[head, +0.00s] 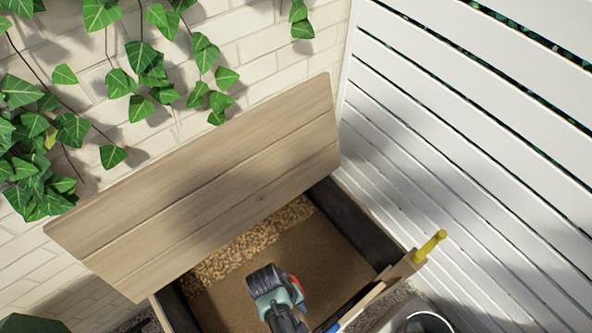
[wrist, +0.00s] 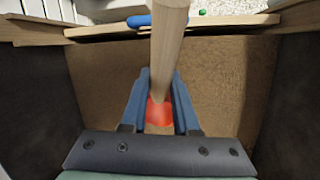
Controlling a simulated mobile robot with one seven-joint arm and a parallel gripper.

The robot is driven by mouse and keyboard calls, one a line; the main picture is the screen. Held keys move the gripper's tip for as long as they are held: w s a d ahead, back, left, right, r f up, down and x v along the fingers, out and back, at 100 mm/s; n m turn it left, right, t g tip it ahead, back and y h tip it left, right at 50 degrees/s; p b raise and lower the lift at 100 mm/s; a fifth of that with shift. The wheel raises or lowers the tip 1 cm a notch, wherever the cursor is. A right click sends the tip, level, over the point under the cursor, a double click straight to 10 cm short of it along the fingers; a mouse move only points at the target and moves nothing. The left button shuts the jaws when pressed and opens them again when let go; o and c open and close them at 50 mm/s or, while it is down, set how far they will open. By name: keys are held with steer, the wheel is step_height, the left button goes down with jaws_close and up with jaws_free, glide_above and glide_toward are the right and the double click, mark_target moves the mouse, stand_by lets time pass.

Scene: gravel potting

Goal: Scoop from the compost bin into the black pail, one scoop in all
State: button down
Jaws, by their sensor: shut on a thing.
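The compost bin (head: 362,216) is a wooden box with dark inner walls and its lid raised. Fine brown material (head: 325,240) lies inside, with a lumpier tan strip along the back. My gripper (head: 275,285) is over or inside the bin; its height above the fill is hard to tell. In the wrist view my gripper (wrist: 161,82) has its blue fingers shut on a tool with a pale wooden handle (wrist: 168,45) and a red part (wrist: 159,112). The tool's working end is hidden. A round dark vessel (head: 428,322), perhaps the black pail, is cut off at the bottom right.
The raised lid (head: 200,190) slopes behind my gripper. A yellow handle (head: 430,246) sticks up at the bin's right corner. A blue object (wrist: 143,20) sits by the bin's edge. A white slatted fence (head: 470,150) stands to the right, an ivy-hung brick wall (head: 262,68) behind.

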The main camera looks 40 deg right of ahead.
steer(key=w+f+t+b, duration=0.2)
steer(key=w+f+b, duration=0.2)
steer(key=f+b, duration=0.75)
steer(key=r+t+p, duration=0.1)
steer(key=r, duration=0.1)
steer(key=r+t+h+p, duration=0.1)
steer(key=p, duration=0.1)
steer(key=s+r+t+p, duration=0.1)
steer(key=r+p, duration=0.1)
steer(key=shift+d+r+m+t, duration=0.3)
steer(key=shift+d+r+t, duration=0.05)
steer(key=shift+t, duration=0.05)
step_height(320, 180, up, 20)
steer(key=s+t+p, duration=0.1)
steer(key=s+p, duration=0.1)
steer(key=p, duration=1.6)
steer(key=shift+a+h+p, duration=0.25)
steer(key=shift+h+p, duration=0.1)
steer(key=shift+h, duration=0.05)
